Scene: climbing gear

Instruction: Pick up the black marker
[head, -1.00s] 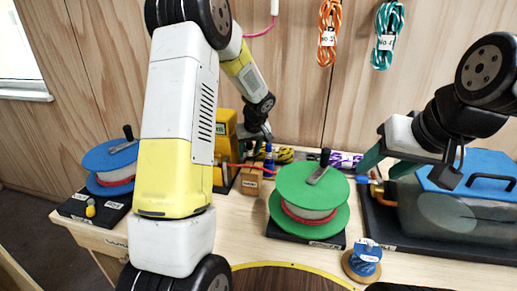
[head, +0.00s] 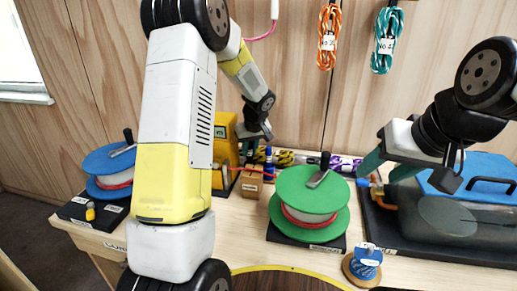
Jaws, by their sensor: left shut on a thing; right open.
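My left gripper (head: 257,134) is behind the green cable reel, just above a small wooden block (head: 252,181) with a white label. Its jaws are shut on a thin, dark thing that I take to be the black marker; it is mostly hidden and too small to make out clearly. A blue upright marker-like thing (head: 268,163) stands just right of the block, below the gripper. My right gripper (head: 410,165) is open and empty at the right, above the blue-topped grey case.
The green reel (head: 312,187) stands on a black base at centre. A blue reel (head: 105,165) is at the left, a small blue spool (head: 366,262) at the front. The blue-topped case (head: 475,180) fills the right. Coiled ropes (head: 329,38) hang on the wall.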

